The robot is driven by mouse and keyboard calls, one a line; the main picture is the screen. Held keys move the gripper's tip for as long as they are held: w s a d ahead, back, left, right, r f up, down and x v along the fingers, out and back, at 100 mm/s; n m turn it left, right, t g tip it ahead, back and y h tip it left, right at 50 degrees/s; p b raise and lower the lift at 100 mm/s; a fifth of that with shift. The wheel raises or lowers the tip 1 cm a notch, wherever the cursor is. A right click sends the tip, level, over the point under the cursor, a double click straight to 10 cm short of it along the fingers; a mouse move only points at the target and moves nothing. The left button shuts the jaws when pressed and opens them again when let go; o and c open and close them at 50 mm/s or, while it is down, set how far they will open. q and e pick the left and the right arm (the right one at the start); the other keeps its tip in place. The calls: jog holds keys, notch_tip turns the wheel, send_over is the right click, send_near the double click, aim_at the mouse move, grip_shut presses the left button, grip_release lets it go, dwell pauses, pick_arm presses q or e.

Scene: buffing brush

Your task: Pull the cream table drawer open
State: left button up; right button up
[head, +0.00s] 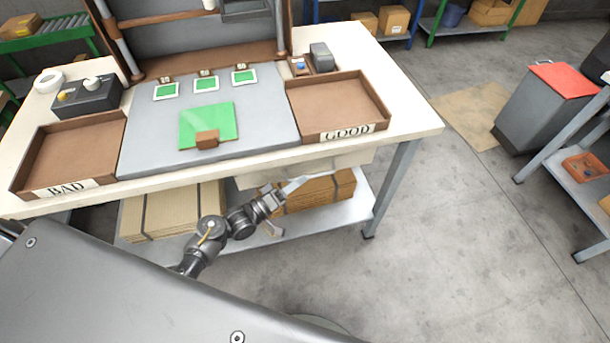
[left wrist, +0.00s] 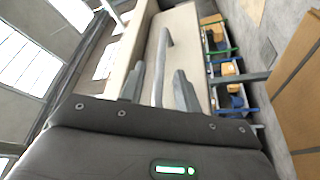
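The cream table drawer (head: 345,160) sits under the front edge of the table, below the GOOD tray. Its cream front (left wrist: 186,35) also shows in the left wrist view, with a long grey bar handle (left wrist: 164,58). My left gripper (head: 283,191) is in front of the drawer, close to it. In the left wrist view its two fingers (left wrist: 159,88) are apart, one on each side of the handle. The handle's near end reaches between them, and I cannot tell if either finger touches it. I see no clear gap showing the drawer pulled out. My right gripper is not in view.
The white table (head: 408,122) holds a brown BAD tray (head: 70,150) and GOOD tray (head: 340,105). Below is a shelf (head: 345,208) with flat cardboard stacks (head: 170,208). A table leg (head: 392,185) stands right of the drawer. Floor in front right is clear.

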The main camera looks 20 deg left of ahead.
pick_arm(q)
jog(key=shift+x, duration=1.15)
jog(key=shift+w+d, duration=0.2)
jog(key=shift+w, duration=0.05)
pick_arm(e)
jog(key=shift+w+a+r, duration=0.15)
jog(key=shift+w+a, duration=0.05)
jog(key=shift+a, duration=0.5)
pick_arm(q)
jog(key=shift+c, duration=0.2)
grip_shut()
jog(key=shift+s, duration=0.1)
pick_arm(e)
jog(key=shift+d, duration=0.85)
